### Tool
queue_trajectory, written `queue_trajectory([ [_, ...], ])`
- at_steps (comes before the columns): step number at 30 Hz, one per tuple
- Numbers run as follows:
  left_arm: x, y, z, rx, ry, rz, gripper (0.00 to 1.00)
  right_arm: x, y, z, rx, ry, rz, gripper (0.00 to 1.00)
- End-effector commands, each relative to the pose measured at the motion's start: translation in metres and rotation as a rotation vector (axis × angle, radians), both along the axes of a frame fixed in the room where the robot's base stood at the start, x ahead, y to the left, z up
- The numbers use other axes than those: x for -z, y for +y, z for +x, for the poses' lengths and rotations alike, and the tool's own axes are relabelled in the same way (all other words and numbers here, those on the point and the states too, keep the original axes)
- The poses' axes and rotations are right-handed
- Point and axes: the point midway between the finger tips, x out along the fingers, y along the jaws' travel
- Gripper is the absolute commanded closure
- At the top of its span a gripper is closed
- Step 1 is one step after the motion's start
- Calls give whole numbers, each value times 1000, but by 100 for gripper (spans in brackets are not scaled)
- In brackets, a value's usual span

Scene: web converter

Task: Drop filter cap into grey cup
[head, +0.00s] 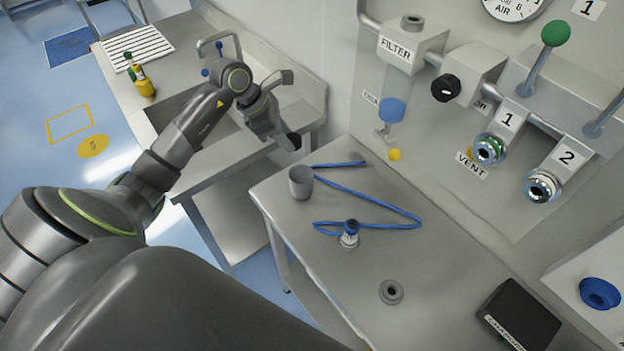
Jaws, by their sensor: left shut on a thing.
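The grey cup (301,182) stands upright on the metal bench, near its back left corner. My left gripper (287,141) is above and slightly left of the cup, in front of the sink unit. It is shut on a small dark round piece (294,141), which looks like the filter cap. The fingers partly hide it, and it is apart from the cup. The filter housing (411,45) on the wall shows an open-looking round top. My right gripper is out of view.
Valves and pipes line the wall. Bottles (145,85) stand by the sink.

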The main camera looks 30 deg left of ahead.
Motion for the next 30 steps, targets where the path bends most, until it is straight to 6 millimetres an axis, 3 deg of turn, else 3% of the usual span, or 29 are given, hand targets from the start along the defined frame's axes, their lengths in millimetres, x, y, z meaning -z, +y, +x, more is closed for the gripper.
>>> queue_trajectory([
  [15, 52, 0, 0, -1, 0, 0, 100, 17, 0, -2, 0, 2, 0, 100],
  [26, 57, 0, 0, 0, 0, 0, 100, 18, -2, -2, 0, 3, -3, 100],
  [27, 57, 0, 0, 0, 0, 0, 61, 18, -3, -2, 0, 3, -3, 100],
  [30, 57, 0, 0, 0, 0, 0, 48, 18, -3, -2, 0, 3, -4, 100],
])
